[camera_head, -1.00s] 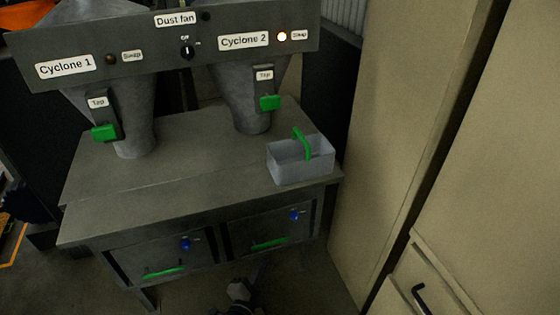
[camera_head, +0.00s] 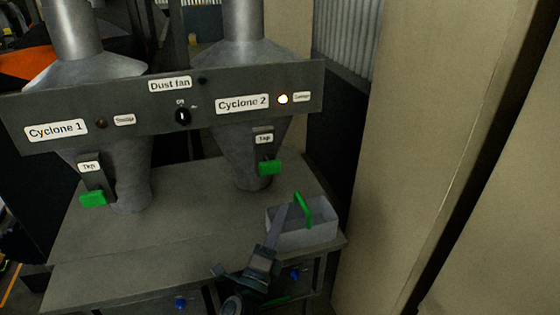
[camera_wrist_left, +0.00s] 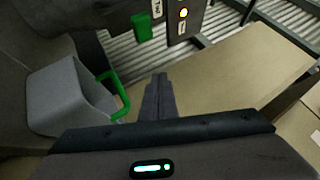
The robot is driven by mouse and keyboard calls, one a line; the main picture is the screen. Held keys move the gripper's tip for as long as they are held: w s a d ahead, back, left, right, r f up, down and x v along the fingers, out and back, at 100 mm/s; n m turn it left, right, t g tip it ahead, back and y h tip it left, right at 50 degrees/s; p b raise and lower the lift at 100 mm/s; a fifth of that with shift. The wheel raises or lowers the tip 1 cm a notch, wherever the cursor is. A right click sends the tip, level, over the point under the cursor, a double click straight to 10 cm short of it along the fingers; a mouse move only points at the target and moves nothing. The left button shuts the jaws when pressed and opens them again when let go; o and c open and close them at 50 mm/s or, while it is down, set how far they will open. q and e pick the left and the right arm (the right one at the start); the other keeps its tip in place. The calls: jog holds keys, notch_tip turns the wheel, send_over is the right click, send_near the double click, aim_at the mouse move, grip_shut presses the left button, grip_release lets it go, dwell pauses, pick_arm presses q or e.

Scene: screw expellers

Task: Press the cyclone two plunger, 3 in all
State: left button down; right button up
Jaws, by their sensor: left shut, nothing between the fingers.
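The cyclone two plunger is a green block (camera_head: 270,167) under a small "Tap" label, on the front of the grey cone below the Cyclone 2 sign (camera_head: 242,104). It also shows at the top of the left wrist view (camera_wrist_left: 143,27). My left gripper (camera_head: 283,208) is shut and empty, with its fingers pointing up in front of the grey bin in the head view. It is below the plunger and apart from it. In the left wrist view the closed fingers (camera_wrist_left: 159,78) point towards the panel. My right gripper is not in view.
A grey bin (camera_head: 312,236) with a green handle (camera_head: 303,210) stands at the bench's right end. The Cyclone 2 lamp (camera_head: 283,99) is lit; the Cyclone 1 lamp (camera_head: 101,124) is dark. A second green block (camera_head: 93,199) is under Cyclone 1. Tan cabinets (camera_head: 410,150) stand at right.

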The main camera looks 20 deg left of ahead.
pick_arm(q)
jog(key=r, duration=0.2)
jog(key=r+m, duration=0.1)
jog(key=shift+w+d+r+t, duration=0.1)
jog(key=shift+w+r+t, duration=0.15)
jog(key=shift+w+t, duration=0.05)
jog(key=shift+w, duration=0.1)
send_near(278, 164)
jog(key=w+d+r, duration=0.2)
jog(key=shift+w+a, duration=0.5)
jog(key=shift+w, duration=0.15)
jog(key=shift+w+a, duration=0.1)
dwell(1.9)
jog(key=shift+w+a, duration=0.15)
jog(key=shift+w, duration=0.1)
